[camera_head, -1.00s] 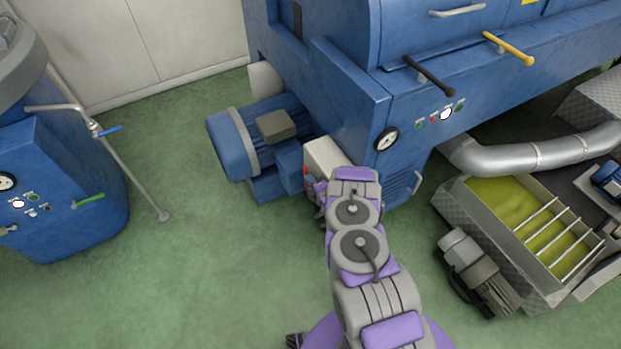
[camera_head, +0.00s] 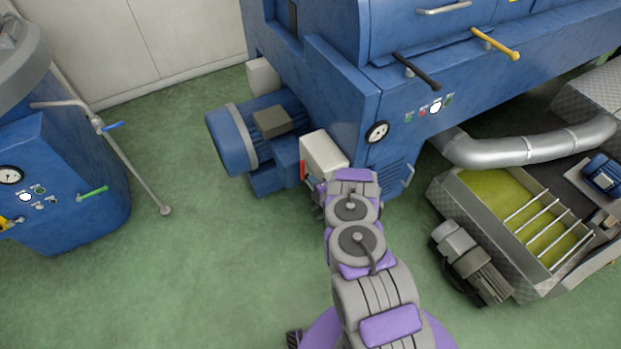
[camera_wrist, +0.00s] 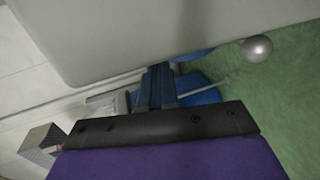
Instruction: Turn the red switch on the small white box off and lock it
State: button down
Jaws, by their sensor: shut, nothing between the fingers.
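The small white box (camera_head: 325,156) sits on the side of the large blue machine, beside its motor. A narrow red part, apparently the switch (camera_head: 303,170), shows on the box's left face; its setting is too small to tell. My arm reaches up to the box and hides its lower edge. In the wrist view a pale grey surface (camera_wrist: 180,30), likely the box, fills the top. A round metal knob (camera_wrist: 257,48) stands at its right edge. My gripper (camera_wrist: 158,68) is shut and empty, close below that surface. Contact cannot be told, and the red switch is not visible there.
The blue motor (camera_head: 235,143) lies left of the box. A gauge (camera_head: 377,132) and a black lever (camera_head: 424,76) are on the machine to the right. Another blue machine (camera_head: 75,180) stands at far left.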

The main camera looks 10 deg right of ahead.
jog(key=f+p+v, duration=0.1)
jog(key=p+v, duration=0.1)
jog(key=v, duration=0.6)
jog(key=shift+s+a+f, duration=0.1)
jog(key=shift+s+a, duration=0.05)
